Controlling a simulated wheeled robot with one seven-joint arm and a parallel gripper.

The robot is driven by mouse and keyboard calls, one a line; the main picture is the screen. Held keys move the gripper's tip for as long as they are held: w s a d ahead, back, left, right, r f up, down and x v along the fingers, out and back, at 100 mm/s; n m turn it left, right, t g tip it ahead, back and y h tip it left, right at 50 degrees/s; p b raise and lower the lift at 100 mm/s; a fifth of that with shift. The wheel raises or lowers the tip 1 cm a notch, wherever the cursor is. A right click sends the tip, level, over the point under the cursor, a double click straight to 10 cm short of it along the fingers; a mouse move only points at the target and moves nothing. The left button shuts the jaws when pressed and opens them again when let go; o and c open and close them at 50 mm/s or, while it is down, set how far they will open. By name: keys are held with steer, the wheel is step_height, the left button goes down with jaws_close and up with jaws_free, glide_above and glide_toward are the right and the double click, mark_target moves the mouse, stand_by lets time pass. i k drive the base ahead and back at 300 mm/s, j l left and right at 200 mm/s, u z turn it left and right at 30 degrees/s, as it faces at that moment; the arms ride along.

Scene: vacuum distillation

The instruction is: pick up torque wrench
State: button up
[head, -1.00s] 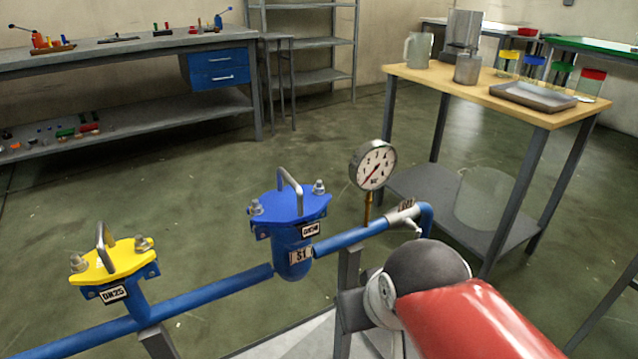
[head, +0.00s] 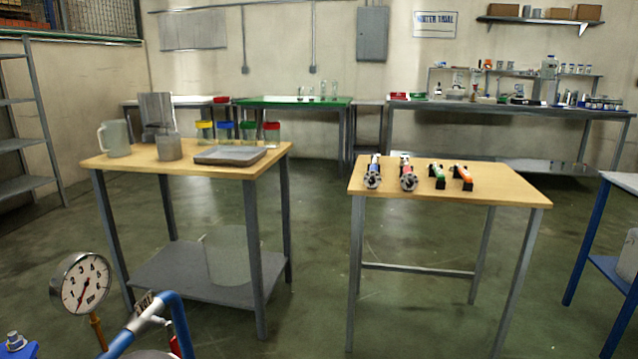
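Several tools stand in a row on a small wooden-topped table (head: 500,193) at the centre right of the head view. At the left of the row are a blue-marked tool (head: 373,172) and a red-marked tool (head: 407,174), both with round toothed silver ends facing me. To their right are a smaller green-and-white tool (head: 438,176) and an orange-and-white tool (head: 462,177) on black supports. They are too small to tell which is the torque wrench. My gripper is not in view.
A pressure gauge (head: 81,284) and blue pipe (head: 168,302) stand close at lower left. Another wooden table (head: 110,162) holds a jug, metal vessels, a tray (head: 230,155) and coloured-lid jars. Open floor lies between both tables. A blue-legged table (head: 586,240) stands at right.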

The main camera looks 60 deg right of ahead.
mark_target(375, 158)
steer(key=z, duration=2.4)
steer(key=i+l, duration=0.5)
steer(key=l, duration=0.15)
steer(key=i+l, duration=0.55)
steer(key=l+u, duration=0.05)
steer(key=l, duration=0.05)
